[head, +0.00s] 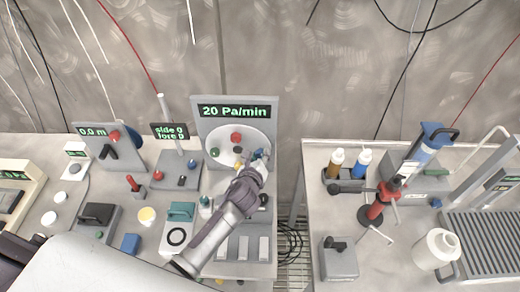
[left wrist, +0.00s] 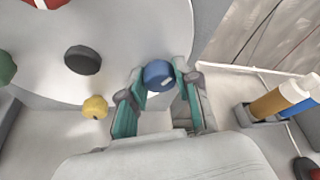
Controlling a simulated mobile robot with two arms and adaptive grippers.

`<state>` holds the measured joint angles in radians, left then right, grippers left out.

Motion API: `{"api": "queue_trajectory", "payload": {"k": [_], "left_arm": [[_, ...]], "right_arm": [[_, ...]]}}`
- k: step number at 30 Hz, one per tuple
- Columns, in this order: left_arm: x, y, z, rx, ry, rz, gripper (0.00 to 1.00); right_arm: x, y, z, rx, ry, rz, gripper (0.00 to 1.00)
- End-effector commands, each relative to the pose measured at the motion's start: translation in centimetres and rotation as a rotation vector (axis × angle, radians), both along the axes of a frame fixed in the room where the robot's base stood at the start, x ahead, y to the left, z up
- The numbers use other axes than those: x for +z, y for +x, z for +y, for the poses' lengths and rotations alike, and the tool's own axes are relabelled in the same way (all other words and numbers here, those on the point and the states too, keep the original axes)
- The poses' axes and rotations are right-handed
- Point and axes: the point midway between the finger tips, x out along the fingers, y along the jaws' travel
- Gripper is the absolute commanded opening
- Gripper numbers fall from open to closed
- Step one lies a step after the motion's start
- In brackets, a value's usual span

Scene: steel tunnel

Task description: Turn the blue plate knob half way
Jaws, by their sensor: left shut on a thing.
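The blue plate knob (left wrist: 158,75) sits at the right edge of the round pale plate (left wrist: 115,35) in the left wrist view. My left gripper (left wrist: 160,84) is shut on it, with a teal-padded finger on each side. In the head view my left gripper (head: 262,160) reaches up to the right side of the plate (head: 256,135) and mostly hides the blue knob. The plate stands upright on a grey panel under a display reading "20 Pa/min". My right gripper is not in view.
The plate also carries a red knob (head: 236,137), a green knob (head: 215,153), a yellow knob (left wrist: 95,107) and a dark centre knob (left wrist: 82,60). Brown and blue bottles (head: 364,160) stand on the right table, across a gap. Several small devices crowd the left table.

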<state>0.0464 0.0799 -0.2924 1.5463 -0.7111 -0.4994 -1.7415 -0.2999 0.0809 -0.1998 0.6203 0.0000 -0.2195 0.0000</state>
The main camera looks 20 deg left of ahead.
Motion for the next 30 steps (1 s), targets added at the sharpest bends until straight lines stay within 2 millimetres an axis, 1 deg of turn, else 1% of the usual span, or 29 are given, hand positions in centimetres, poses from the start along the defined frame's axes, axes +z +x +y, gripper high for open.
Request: {"api": "queue_trajectory", "payload": {"k": [1,15,24,30], "left_arm": [[0.6,0.1,0.0,-0.001,0.048,0.013,0.00],[0.6,0.1,-0.1,0.001,0.478,0.137,0.00],[0.4,0.2,-0.1,0.001,0.750,0.214,0.00],[0.3,0.2,-0.2,0.002,0.920,0.263,0.00]], "right_arm": [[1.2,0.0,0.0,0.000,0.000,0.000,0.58],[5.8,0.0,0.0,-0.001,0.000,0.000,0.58],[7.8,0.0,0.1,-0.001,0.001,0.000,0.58],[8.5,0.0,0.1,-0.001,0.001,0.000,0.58]]}}
